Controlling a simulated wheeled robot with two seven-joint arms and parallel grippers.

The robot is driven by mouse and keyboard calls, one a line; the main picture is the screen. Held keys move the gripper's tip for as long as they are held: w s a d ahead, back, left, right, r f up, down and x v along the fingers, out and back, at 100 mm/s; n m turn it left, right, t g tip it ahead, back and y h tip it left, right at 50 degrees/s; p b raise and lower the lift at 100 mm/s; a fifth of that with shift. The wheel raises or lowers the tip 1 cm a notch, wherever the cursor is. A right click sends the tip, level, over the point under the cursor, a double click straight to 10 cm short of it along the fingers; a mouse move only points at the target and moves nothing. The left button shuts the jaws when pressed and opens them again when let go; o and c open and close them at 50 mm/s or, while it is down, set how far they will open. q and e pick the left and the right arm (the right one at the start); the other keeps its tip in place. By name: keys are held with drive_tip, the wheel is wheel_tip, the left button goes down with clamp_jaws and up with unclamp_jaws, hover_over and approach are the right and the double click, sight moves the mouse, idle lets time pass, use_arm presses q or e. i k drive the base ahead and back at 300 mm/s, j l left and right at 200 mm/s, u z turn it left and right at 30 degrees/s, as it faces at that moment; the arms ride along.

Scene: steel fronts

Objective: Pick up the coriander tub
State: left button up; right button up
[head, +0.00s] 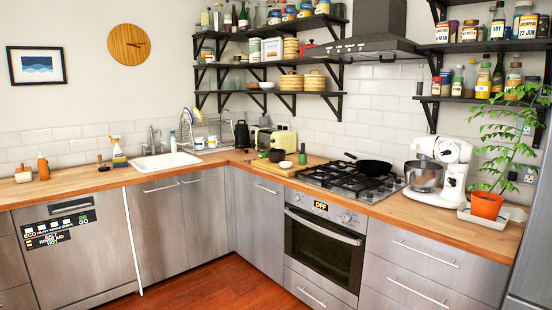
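I cannot pick out a coriander tub for certain in the head view. Several small jars and tubs stand on the upper right shelf (495,45) and the lower right shelf (480,100), with labels mostly too small to read. More jars (290,13) and tubs stand on the top left shelf (270,28). Neither of my grippers is in view.
A wooden counter (75,182) runs along both walls. A hob (350,178) with a black pan (373,169), a white stand mixer (450,165) and a potted plant (487,204) stand on its right part. A range hood (375,35) hangs between the shelves. The floor (235,287) is clear.

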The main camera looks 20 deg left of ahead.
sight(264, 156)
drive_tip(key=i+j+u, duration=0.6)
drive_tip(key=i+u, duration=0.6)
drive_tip(key=i, duration=1.9)
drive_tip(key=i+j+z, duration=0.1)
drive_tip(key=i, duration=0.7)
drive_tip(key=i+j+z, duration=0.2)
drive_tip(key=i+z, duration=0.2)
drive_tip(key=i, duration=0.15)
drive_tip(key=i+j+z, duration=0.4)
drive_tip(key=i, duration=0.15)
drive_tip(key=i+j+z, duration=0.4)
drive_tip(key=i+j, duration=0.05)
drive_tip(key=i, duration=0.05)
